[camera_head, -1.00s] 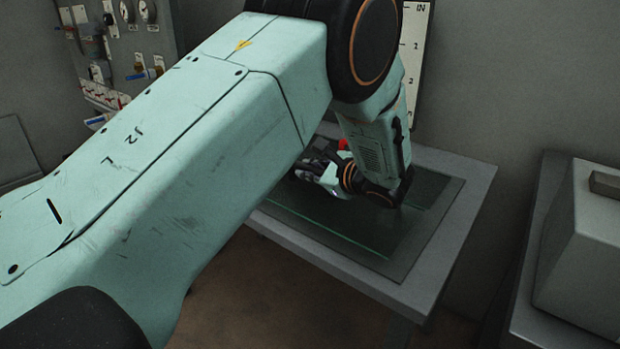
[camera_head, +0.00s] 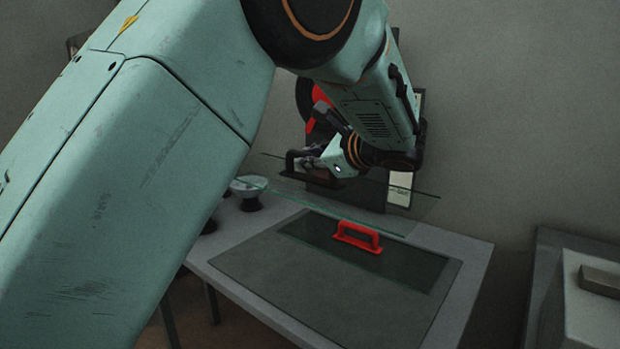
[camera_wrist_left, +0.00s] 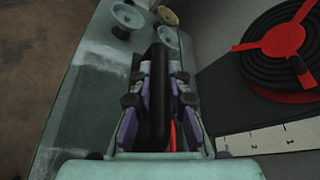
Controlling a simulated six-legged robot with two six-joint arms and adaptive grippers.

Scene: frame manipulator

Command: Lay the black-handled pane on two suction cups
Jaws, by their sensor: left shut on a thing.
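My left gripper (camera_head: 318,166) is shut on the black handle (camera_head: 296,163) of a clear glass pane (camera_head: 385,213) and holds it above the table. In the left wrist view the black handle (camera_wrist_left: 158,90) stands between the two fingers. A pale suction cup (camera_head: 248,185) on a dark foot stands at the table's left rear, with a second cup (camera_head: 209,226) partly hidden by my arm. In the left wrist view two pale cups (camera_wrist_left: 128,16) (camera_wrist_left: 165,36) show beyond the fingers. My right gripper is not in view.
A red-handled pane (camera_head: 357,236) lies on the dark mat (camera_head: 270,266) on the grey table (camera_head: 462,246), below the held pane. A black and red reel (camera_wrist_left: 284,40) and a scale strip (camera_wrist_left: 268,140) are beside the table. A grey box (camera_head: 590,300) stands at right.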

